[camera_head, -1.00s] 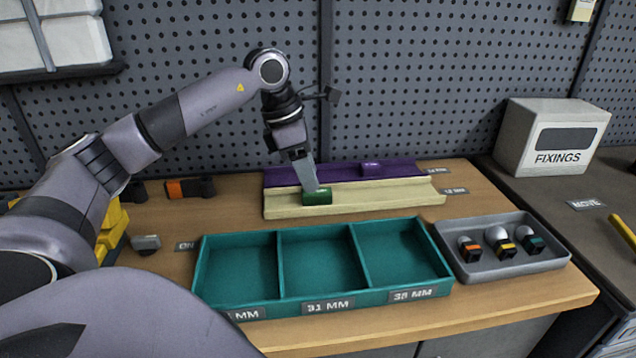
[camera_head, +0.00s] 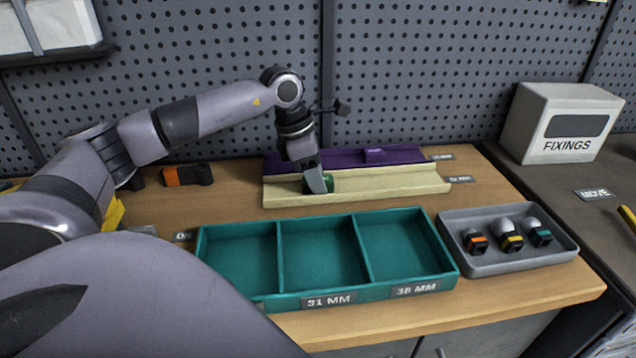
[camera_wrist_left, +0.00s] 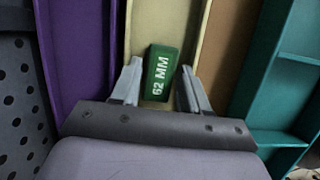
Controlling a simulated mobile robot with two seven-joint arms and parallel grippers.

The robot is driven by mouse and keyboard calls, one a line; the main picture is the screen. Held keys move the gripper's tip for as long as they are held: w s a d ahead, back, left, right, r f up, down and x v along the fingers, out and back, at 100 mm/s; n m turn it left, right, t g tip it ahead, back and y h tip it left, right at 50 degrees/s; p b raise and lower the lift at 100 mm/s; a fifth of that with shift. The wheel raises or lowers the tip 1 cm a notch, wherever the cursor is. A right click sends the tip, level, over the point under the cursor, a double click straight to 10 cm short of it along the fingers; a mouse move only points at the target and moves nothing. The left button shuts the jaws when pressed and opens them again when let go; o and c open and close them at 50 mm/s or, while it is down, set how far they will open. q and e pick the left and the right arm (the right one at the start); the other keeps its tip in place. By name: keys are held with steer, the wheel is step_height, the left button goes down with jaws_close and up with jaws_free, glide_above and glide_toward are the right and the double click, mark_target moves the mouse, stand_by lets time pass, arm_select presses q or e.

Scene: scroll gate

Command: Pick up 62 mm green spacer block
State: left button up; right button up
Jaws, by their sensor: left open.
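The green spacer block (camera_wrist_left: 160,75), marked 62 MM, lies in the cream channel (camera_head: 405,183). In the left wrist view it sits between the two open fingers of my left gripper (camera_wrist_left: 158,88), with a gap on each side. In the head view my left gripper (camera_head: 322,184) reaches down into the channel and hides most of the green block (camera_head: 328,178). My right gripper is not in view.
A purple channel (camera_head: 420,154) with a purple block (camera_head: 374,155) runs behind the cream one. A teal divided tray (camera_head: 322,294) stands in front. A grey tray (camera_head: 490,268) with three small knobbed pieces is at right. A pegboard (camera_head: 420,60) rises behind.

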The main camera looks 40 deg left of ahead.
arm_select(q)
jaws_close()
steer(key=shift+r, duration=0.1)
